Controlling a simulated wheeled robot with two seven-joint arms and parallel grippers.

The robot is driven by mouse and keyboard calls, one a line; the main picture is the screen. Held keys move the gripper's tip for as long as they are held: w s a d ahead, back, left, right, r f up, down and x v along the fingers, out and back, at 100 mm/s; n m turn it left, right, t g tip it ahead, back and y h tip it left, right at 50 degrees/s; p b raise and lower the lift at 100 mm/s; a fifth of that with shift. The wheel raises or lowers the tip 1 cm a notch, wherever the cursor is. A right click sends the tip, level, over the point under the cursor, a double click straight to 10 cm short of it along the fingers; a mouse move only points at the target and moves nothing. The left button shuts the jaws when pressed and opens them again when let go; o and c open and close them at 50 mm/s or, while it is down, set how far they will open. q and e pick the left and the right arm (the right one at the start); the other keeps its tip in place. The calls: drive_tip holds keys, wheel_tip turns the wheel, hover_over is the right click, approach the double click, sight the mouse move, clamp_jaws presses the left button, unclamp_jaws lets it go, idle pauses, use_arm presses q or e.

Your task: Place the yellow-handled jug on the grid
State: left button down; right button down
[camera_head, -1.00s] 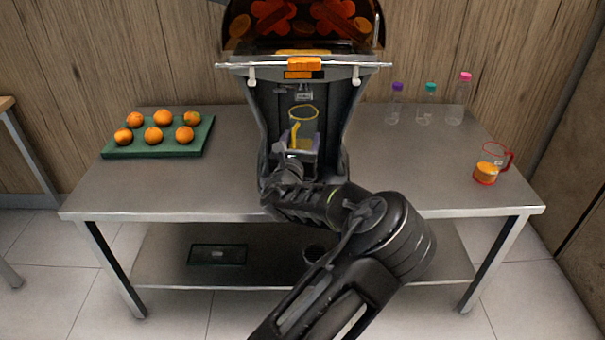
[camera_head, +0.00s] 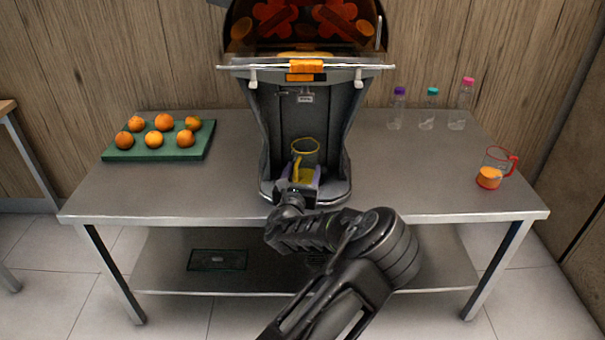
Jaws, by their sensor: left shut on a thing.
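The yellow-handled jug (camera_head: 306,150) is clear with a yellow rim and stands upright at the front of the juicer's open bay. Its yellow handle (camera_head: 296,168) faces my left gripper (camera_head: 299,182), which is shut on it. The gripper hides the jug's lower part, so I cannot tell if its bottom touches anything. The grid at the juicer's base (camera_head: 335,190) is mostly hidden behind the gripper and jug. My right gripper is not in view.
The juicer (camera_head: 262,120) stands mid-table, its spout area above and behind the jug. A green tray (camera_head: 120,155) with several oranges is at left. A red-handled jug (camera_head: 498,158) with orange juice and several capped bottles (camera_head: 428,115) are at right. The table front is clear.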

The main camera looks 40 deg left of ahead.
use_arm(q)
drive_tip(key=shift+f, duration=0.15)
drive_tip(key=shift+c, duration=1.4)
unclamp_jaws()
drive_tip(key=v, duration=1.2)
